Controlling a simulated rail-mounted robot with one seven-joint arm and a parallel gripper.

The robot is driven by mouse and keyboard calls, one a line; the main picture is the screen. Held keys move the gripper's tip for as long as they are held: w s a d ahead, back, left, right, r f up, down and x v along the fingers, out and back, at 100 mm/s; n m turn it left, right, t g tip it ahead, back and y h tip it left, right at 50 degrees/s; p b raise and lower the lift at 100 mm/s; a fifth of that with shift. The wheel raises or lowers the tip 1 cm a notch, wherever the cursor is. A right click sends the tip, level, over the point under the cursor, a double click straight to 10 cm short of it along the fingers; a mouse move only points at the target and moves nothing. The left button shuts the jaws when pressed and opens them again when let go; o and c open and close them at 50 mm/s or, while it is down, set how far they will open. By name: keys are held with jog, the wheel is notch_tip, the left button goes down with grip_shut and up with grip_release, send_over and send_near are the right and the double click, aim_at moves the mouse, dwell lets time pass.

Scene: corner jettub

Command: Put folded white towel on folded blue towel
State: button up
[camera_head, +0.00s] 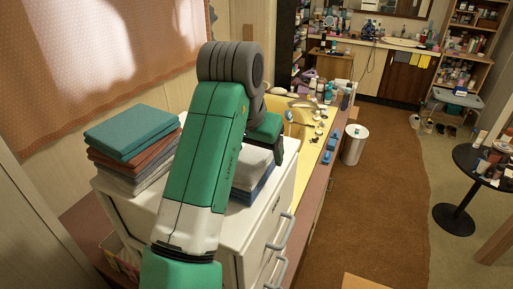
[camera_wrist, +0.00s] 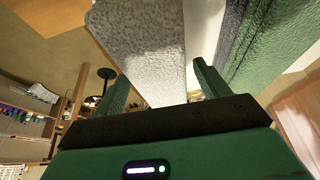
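The folded white towel (camera_head: 254,166) looks greyish white and lies on top of the folded blue towel (camera_head: 254,190), on the right part of a white cabinet top. My arm hides their left side. My gripper (camera_head: 277,150) is over the white towel's right end, pointing down. In the wrist view the white towel (camera_wrist: 145,45) lies between the two spread fingers of my gripper (camera_wrist: 160,85); a narrow pale gap shows beside the right finger. I cannot make out the blue towel in the wrist view.
A stack of folded teal, brown and grey towels (camera_head: 132,140) stands on the cabinet's left part. The cabinet top (camera_head: 228,232) is bare in front. A yellow tub (camera_head: 297,140) with bottles lies beyond. A bin (camera_head: 354,145) and a round dark table (camera_head: 478,163) stand right.

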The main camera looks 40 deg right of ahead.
jog(key=shift+r, duration=0.1)
jog(key=v, duration=1.2)
jog(key=shift+b, duration=0.4)
